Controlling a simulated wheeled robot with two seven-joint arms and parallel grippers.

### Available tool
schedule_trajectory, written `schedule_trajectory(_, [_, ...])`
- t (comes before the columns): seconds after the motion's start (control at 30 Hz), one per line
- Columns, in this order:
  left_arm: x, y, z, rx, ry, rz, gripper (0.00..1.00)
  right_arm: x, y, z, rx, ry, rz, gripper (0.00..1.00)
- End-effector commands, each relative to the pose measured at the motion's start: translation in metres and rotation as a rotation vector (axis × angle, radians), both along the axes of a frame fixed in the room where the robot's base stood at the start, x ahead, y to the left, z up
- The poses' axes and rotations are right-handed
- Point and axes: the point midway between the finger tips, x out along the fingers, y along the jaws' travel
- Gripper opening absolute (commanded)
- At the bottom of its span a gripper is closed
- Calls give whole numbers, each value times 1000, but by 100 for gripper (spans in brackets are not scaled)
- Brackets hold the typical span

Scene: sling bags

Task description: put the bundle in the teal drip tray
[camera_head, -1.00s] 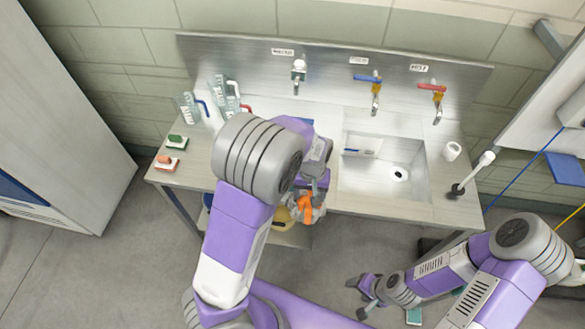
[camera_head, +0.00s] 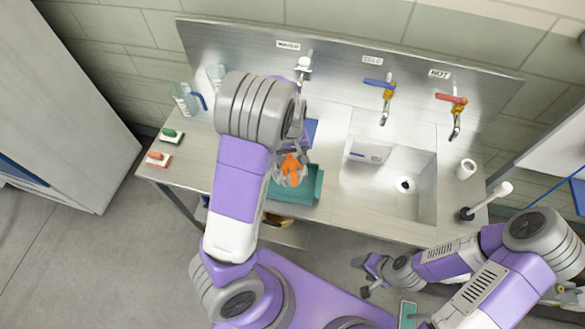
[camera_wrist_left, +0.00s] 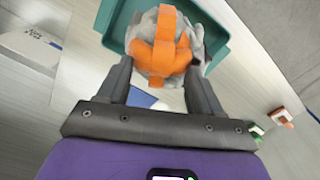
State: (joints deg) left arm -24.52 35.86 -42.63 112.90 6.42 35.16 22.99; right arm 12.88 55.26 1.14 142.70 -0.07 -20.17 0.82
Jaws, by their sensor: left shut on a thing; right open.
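The bundle (camera_head: 290,172) is a grey-white wad with orange bands. My left gripper (camera_head: 298,155) is shut on it, and the bundle also shows between the fingers in the left wrist view (camera_wrist_left: 160,45). The teal drip tray (camera_head: 312,188) is on the counter left of the sink, partly hidden by my left arm. In the left wrist view the bundle overlaps the tray (camera_wrist_left: 222,38). I cannot tell whether the bundle touches the tray floor. My right gripper (camera_head: 366,276) is open and empty, low in front of the counter.
The sink (camera_head: 400,185) is right of the tray. A white cup (camera_head: 465,169) and a plunger-like tool (camera_head: 485,203) stand at the right. Two brushes (camera_head: 168,136) lie at the left, near clear beakers (camera_head: 184,98). A blue thing lies behind the tray.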

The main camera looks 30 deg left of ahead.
Motion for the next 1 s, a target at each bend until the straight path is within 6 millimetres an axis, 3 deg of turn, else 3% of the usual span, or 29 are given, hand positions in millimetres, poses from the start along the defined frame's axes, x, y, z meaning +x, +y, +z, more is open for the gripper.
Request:
schedule_trajectory(0.1, [-1,0,-20,0,3,1,2,0,0,-2,0,1,0,61])
schedule_trajectory(0.27, [0,0,-31,1,-1,0,2,0,0,-3,0,0,0,61])
schedule_trajectory(0.5, [0,0,-63,1,1,0,2,0,0,-6,0,0,0,61])
schedule_trajectory(0.9, [1,0,-69,0,-2,0,2,0,0,-9,0,0,0,61])
schedule_trajectory(0.93, [0,0,-68,0,-1,-1,70,0,0,-8,0,0,0,61])
schedule_trajectory(1.0, [0,0,-68,0,-2,-1,81,0,0,-8,0,0,0,61])
